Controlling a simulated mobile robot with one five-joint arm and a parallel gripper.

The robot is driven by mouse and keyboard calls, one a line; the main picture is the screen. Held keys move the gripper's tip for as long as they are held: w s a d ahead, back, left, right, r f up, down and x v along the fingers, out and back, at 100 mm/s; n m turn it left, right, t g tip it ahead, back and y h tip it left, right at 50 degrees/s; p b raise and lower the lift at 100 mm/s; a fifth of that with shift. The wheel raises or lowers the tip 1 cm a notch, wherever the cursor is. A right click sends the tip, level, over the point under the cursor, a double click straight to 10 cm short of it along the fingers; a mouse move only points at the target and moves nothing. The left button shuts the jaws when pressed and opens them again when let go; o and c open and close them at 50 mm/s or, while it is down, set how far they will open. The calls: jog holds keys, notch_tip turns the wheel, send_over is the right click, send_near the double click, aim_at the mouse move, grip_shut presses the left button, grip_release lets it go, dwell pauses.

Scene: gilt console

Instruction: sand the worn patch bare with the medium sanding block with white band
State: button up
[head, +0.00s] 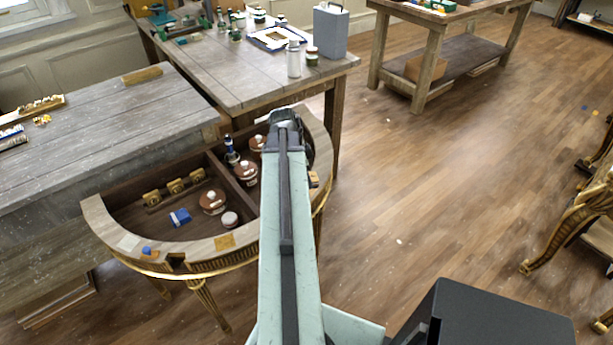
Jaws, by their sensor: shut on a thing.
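The half-round gilt console (97,210) stands with its top open, showing dark compartments inside a pale wooden rim. My gripper (284,116) is at the far end of my outstretched arm, over the console's back right rim. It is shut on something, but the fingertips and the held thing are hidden. A small blue block with a pale band (180,217) lies in the front compartment; I cannot tell its size class. A blue and orange block (148,252) lies on the front left rim. A pale patch (128,242) and a tan patch (225,242) show on the rim; I cannot tell which is worn.
Round brown pots (213,201) and a dark blue bottle (231,152) stand inside the console. Brass fittings (175,187) lie there too. A grey workbench (110,110) adjoins at left; a table with a grey case (331,32) stands behind. Floor at right is open.

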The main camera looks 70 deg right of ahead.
jog(key=shift+r+p, duration=1.8)
jog(key=shift+r, duration=0.2)
